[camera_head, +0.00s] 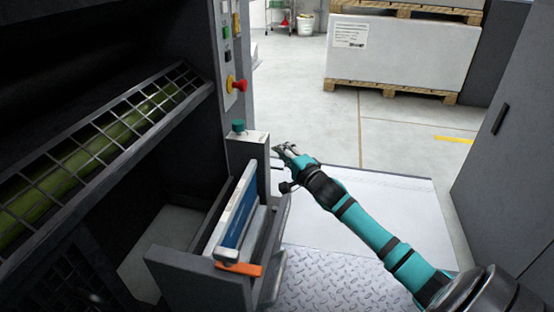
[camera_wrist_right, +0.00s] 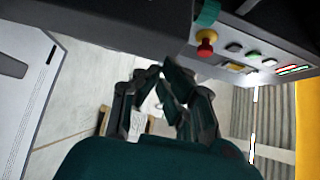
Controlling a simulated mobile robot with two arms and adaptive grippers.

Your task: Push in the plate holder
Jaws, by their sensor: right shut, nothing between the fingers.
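The plate holder (camera_head: 185,270), a dark grey drawer-like tray, sticks out of the machine in the lower middle of the head view. A white-edged blue plate (camera_head: 234,222) stands in it, with an orange piece (camera_head: 240,268) at its near end. My right gripper (camera_head: 283,149) is shut and empty, beyond the holder's far end and beside a grey post (camera_head: 247,160) with a teal knob (camera_head: 238,126). It looks apart from the holder. In the right wrist view its fingers (camera_wrist_right: 163,75) are together at the centre; the plate holder is not recognisable there. My left gripper is out of view.
The machine's panel has a red button (camera_head: 238,85), also in the right wrist view (camera_wrist_right: 205,45). A slanted grille (camera_head: 110,125) lies left. A grey cabinet (camera_head: 515,150) stands right; a pallet load (camera_head: 400,52) stands behind. The floor (camera_head: 390,130) between is clear.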

